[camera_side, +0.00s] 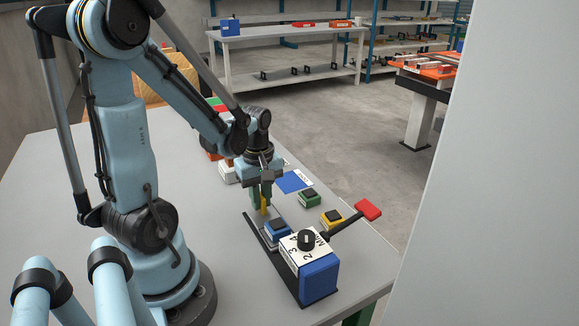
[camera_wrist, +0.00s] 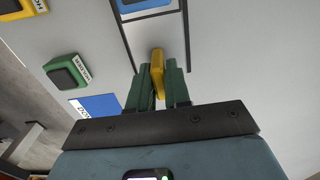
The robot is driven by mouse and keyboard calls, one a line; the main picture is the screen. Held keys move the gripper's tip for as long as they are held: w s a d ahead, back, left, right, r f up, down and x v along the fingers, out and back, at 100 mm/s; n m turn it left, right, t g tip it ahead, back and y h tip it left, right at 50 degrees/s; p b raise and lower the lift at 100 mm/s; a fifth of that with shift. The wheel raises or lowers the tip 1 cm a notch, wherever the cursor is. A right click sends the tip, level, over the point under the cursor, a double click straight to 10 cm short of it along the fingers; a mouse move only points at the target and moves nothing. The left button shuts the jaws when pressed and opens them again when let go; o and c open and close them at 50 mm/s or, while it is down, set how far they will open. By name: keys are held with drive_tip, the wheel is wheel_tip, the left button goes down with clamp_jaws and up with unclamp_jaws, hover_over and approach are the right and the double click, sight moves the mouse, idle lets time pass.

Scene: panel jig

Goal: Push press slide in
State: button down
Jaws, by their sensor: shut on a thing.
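The press slide shows a small upright yellow tab (camera_side: 264,206) at the far end of a black rail (camera_side: 254,229) on the grey table. My gripper (camera_side: 260,201) has green fingers and is shut on this tab. In the wrist view the yellow tab (camera_wrist: 158,62) sits between my two green fingertips (camera_wrist: 157,82). Thin dark rails (camera_wrist: 127,48) run along both sides of the tab. A blue box with a dark top (camera_side: 277,230) lies nearer along the rail, apart from the tab. The tab's lower part is partly hidden in the side view.
A blue block with a black dial (camera_side: 306,240) stands at the rail's near end. A red-ended lever (camera_side: 368,209) sticks out to its right. Green (camera_side: 309,198) and yellow (camera_side: 332,217) button boxes and a flat blue plate (camera_side: 293,181) lie to the right.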

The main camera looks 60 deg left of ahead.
sight(283, 226)
drive_tip(key=d, duration=1.1)
drive_tip(key=shift+d, duration=0.3)
drive_tip(key=c, duration=1.2)
unclamp_jaws()
drive_tip(key=shift+o, duration=0.2)
drive_tip(key=shift+a+r, duration=0.1)
drive_tip(key=shift+r, duration=0.05)
wheel_tip(283, 226, up, 12)
